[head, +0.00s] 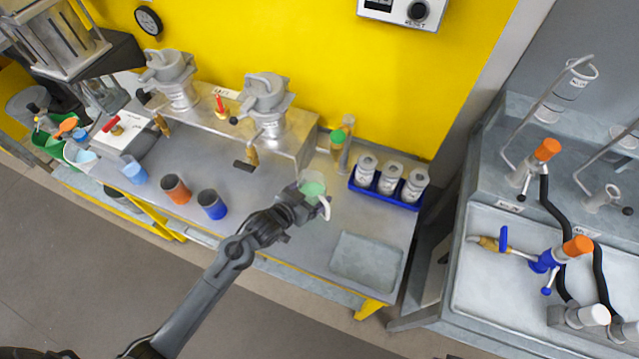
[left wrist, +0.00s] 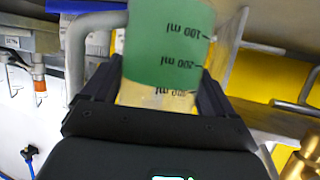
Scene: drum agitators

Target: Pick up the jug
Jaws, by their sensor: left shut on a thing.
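The jug (head: 314,188) is a clear measuring jug with green contents and a pale handle on its right side. In the left wrist view the jug (left wrist: 166,42) fills the middle, with black ml marks that read upside down. My left gripper (head: 303,196) is at the near-left side of the jug in the head view. In the wrist view its two dark fingers (left wrist: 158,92) lie on either side of the jug and are shut on it. I cannot tell whether the jug's base touches the bench. My right gripper is not in view.
A blue rack (head: 384,195) with several white bottles stands right of the jug. Blue (head: 212,204) and orange-and-dark (head: 176,189) cups stand to the left. A raised metal shelf (head: 225,126) is behind. A shallow grey tray (head: 367,260) lies at the bench's front right.

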